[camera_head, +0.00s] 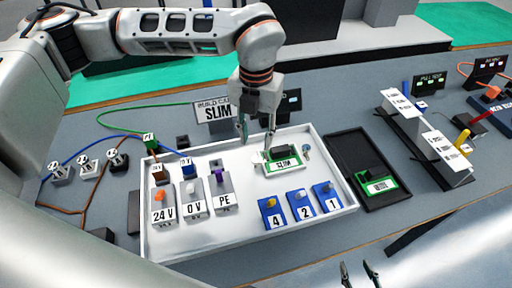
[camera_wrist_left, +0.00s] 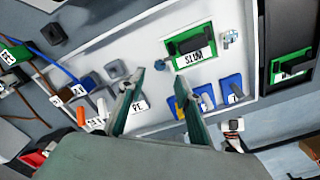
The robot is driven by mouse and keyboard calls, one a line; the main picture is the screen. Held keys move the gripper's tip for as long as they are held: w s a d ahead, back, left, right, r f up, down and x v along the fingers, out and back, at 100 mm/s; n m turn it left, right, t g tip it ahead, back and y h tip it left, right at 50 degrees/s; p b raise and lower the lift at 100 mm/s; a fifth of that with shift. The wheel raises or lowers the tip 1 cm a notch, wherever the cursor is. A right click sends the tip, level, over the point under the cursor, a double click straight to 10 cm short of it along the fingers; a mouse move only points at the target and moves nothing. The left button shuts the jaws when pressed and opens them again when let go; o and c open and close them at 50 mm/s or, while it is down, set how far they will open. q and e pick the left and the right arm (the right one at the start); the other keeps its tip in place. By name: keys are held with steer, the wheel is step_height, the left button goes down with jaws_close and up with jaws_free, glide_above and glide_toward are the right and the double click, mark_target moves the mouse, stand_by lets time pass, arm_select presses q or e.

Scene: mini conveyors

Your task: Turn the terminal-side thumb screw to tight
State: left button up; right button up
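A SLIM module (camera_head: 281,155) with a green and white base sits on the white tray (camera_head: 330,158); it also shows in the left wrist view (camera_wrist_left: 190,45). A small metallic screw-like part (camera_head: 306,150) stands just right of it, also in the left wrist view (camera_wrist_left: 229,39). My left gripper (camera_head: 257,138) is open and empty at the module's left, fingers pointing down. My right gripper (camera_head: 359,272) is open at the bottom edge.
Terminal blocks 24V (camera_head: 163,207), 0V (camera_head: 196,203) and PE (camera_head: 225,194) stand at the tray's left. Blue blocks 4, 2 and 1 (camera_head: 327,197) stand at its front right. A black tray with a WIDE module (camera_head: 382,186) lies right of it.

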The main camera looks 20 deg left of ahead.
arm_select(q)
step_height(320, 180, up, 5)
steer(key=shift+f, duration=0.1)
stand_by(0.7)
